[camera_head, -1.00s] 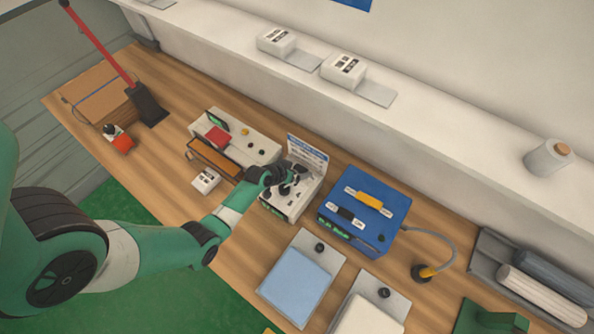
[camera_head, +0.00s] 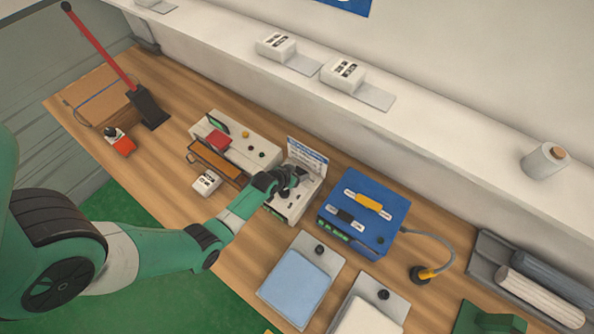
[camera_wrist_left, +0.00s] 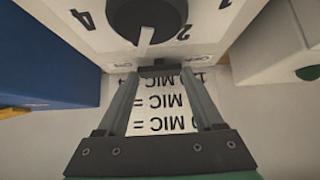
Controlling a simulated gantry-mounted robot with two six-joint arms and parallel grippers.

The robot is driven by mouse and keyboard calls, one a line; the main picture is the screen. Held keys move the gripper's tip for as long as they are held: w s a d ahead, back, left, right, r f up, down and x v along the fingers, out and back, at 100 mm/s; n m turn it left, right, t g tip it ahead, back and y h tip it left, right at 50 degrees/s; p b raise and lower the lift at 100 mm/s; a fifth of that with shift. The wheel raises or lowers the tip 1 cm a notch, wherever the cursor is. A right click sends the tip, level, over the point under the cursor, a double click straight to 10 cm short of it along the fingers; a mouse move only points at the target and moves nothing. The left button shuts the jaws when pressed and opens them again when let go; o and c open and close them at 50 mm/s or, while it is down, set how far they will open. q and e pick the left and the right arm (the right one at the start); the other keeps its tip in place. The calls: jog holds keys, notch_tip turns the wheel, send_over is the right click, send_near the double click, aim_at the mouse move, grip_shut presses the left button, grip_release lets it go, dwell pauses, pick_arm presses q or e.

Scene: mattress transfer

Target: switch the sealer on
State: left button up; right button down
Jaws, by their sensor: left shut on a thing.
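A white control box (camera_head: 283,207) stands mid-bench with a printed card (camera_head: 307,155) upright at its back. Below the dial is a small dark switch (camera_wrist_left: 160,69) between two small labels, too small to read surely. My left gripper (camera_head: 296,178) is over this box, its fingers on either side of the switch and shut on it. The gripper and wrist hide part of the box's top in the head view. My right gripper is not in view.
Left of the box is a white unit (camera_head: 258,145) with a red part and brown bar. Right is a blue box (camera_head: 372,205) with a hose. Blue (camera_head: 296,282) and white pads lie in front. A white shelf (camera_head: 440,140) runs behind.

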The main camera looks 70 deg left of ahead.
pick_arm(q)
jog(key=shift+d+m+g+y, duration=0.2)
jog(key=shift+m+g+y, duration=0.1)
jog(key=shift+g+y, duration=0.15)
jog(key=o, duration=1.4)
jog(key=shift+w, duration=0.1)
jog(key=shift+r, duration=0.2)
jog(key=p+v, duration=0.2)
jog(key=v, duration=0.3)
jog(key=p+v, duration=0.1)
jog(key=v, duration=0.5)
jog(key=shift+s+d+f+p, duration=0.1)
jog(key=shift+s+d+p, duration=0.1)
jog(key=shift+s+p, duration=0.15)
jog(key=shift+w, duration=0.1)
